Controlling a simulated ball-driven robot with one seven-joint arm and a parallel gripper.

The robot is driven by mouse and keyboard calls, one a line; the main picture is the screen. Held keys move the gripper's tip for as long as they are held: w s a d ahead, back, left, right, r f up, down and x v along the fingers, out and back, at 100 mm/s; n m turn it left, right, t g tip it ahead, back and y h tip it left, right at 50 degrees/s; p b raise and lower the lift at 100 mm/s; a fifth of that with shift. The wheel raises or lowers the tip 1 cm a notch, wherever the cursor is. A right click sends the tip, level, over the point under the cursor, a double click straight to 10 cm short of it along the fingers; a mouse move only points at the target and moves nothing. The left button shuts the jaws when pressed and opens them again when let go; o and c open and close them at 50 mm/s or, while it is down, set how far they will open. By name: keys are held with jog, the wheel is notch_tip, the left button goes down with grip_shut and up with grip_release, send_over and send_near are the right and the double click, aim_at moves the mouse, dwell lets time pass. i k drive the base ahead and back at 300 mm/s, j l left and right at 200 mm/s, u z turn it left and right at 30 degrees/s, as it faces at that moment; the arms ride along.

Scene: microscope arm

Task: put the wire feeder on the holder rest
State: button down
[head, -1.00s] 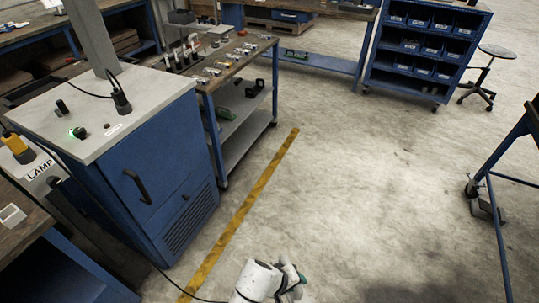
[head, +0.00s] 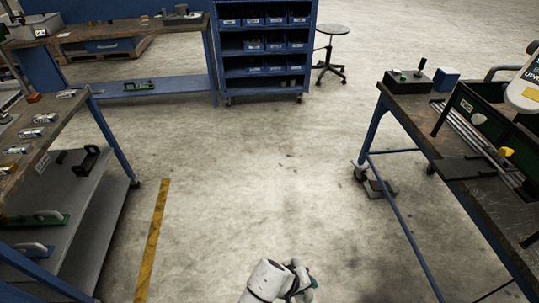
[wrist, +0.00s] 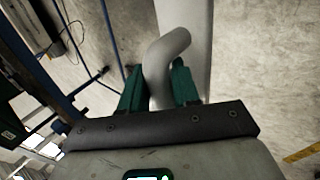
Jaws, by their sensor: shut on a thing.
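I cannot pick out the holder rest for certain. The right-hand bench (head: 455,150) carries a green frame (head: 480,118) with rails and a flat dark plate (head: 464,168).
A cart (head: 88,235) with small parts and green-based pieces stands at left. A blue bin rack (head: 264,72) and a stool (head: 333,30) are at the back. The bench at right has thin blue legs (head: 408,240). The floor between is clear, with a yellow line (head: 152,240).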

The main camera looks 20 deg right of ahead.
aim_at(453, 167)
jog(key=i+z, duration=0.6)
jog(key=z, duration=0.25)
jog(key=i+j+z, duration=0.25)
jog(key=z, duration=0.15)
